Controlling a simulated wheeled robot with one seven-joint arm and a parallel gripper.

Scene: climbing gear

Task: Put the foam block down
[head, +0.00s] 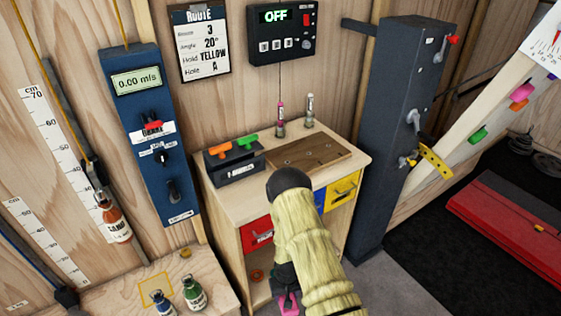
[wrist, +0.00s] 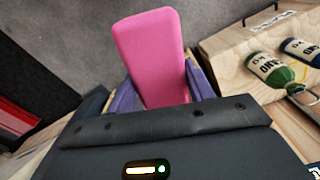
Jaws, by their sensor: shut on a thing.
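The pink foam block (wrist: 152,55) is held between the two purple fingers of my gripper (wrist: 160,92) in the wrist view. It stands out beyond the fingertips, with grey floor behind it. In the head view my gripper (head: 287,287) is low in the picture, in front of the small wooden cabinet (head: 225,205). Only a small pink part of the block (head: 289,303) shows there, at the bottom edge. My arm hides part of the cabinet front. I cannot see the block touching any surface.
A low wooden bench (head: 215,290) at the lower left carries a blue bottle (head: 163,303) and a green bottle (head: 194,291). The cabinet top holds a wooden board (head: 308,153) and a dark tool box (head: 235,165). A dark post (head: 390,120) and red mat (head: 510,225) are at the right.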

